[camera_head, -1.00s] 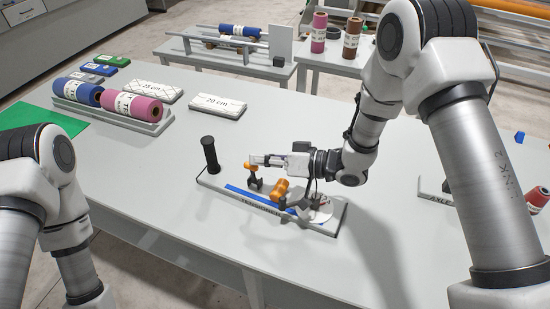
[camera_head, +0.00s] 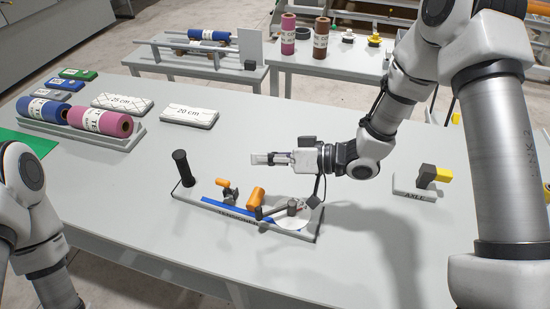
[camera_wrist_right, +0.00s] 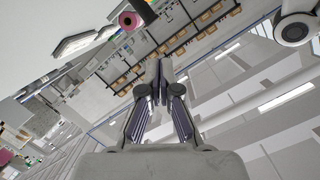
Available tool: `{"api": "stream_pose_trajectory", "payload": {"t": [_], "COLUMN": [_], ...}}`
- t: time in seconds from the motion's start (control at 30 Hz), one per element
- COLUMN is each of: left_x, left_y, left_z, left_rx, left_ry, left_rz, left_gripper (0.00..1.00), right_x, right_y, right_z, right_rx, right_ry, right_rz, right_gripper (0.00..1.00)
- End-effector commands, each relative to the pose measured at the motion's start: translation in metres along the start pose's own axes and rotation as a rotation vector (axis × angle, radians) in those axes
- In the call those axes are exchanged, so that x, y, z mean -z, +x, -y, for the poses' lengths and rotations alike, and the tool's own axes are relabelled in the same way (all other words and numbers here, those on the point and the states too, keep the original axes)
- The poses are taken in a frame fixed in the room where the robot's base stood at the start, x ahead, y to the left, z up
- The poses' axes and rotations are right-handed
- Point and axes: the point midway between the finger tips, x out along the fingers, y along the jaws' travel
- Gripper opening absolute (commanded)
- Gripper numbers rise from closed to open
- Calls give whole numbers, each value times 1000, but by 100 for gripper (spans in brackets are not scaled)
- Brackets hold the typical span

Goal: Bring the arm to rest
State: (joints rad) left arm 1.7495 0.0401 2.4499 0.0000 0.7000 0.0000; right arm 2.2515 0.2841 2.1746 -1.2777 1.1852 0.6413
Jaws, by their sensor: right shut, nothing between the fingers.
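My right gripper (camera_head: 272,158) is above the table, over the back of the tensioner board (camera_head: 225,222), and points left. Its fingers are together with nothing between them; they also show shut in the right wrist view (camera_wrist_right: 161,85). The tensioner board carries a black upright post (camera_head: 183,168), an orange roller (camera_head: 256,197), a small orange-topped clamp (camera_head: 226,190) and a white disc (camera_head: 293,221) with a grey lever. The gripper is apart from all of these. My left arm (camera_head: 25,220) is at the left edge; its gripper is out of the picture.
A grey rack (camera_head: 90,139) holds a blue roll (camera_head: 45,109) and a pink roll (camera_head: 100,121). White blocks marked 25 cm (camera_head: 121,104) and 20 cm (camera_head: 190,116) lie behind. An axle stand (camera_head: 414,187) is at the right. The table's middle back is clear.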

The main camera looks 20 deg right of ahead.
Motion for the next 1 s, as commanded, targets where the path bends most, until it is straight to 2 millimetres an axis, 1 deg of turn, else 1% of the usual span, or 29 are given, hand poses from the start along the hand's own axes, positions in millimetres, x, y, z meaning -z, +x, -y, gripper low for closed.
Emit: {"api": "stream_pose_trajectory", "payload": {"t": [0.03,0.1,0.2,0.73,0.77,0.83,1.0], "left_x": [0,0,0,0,0,0,0], "left_y": [3,3,4,2,0,-11,-48], "left_z": [0,0,0,0,0,0,0], "left_rx": [0,0,0,0,0,0,0], "left_ry": [0,0,0,0,0,0,0], "left_rz": [0,0,0,0,0,0,-1], "left_gripper": [59,59,59,59,59,59,59], "right_x": [0,0,0,1,2,11,40], "right_y": [-10,-19,-26,-28,-29,-31,-38], "right_z": [0,0,1,2,4,10,32], "right_rx": [0,0,1,1,1,1,1], "right_ry": [3,2,0,0,0,-1,0], "right_rz": [-7,-4,-2,1,1,1,1], "right_gripper": [0,0,0,0,0,0,0]}}
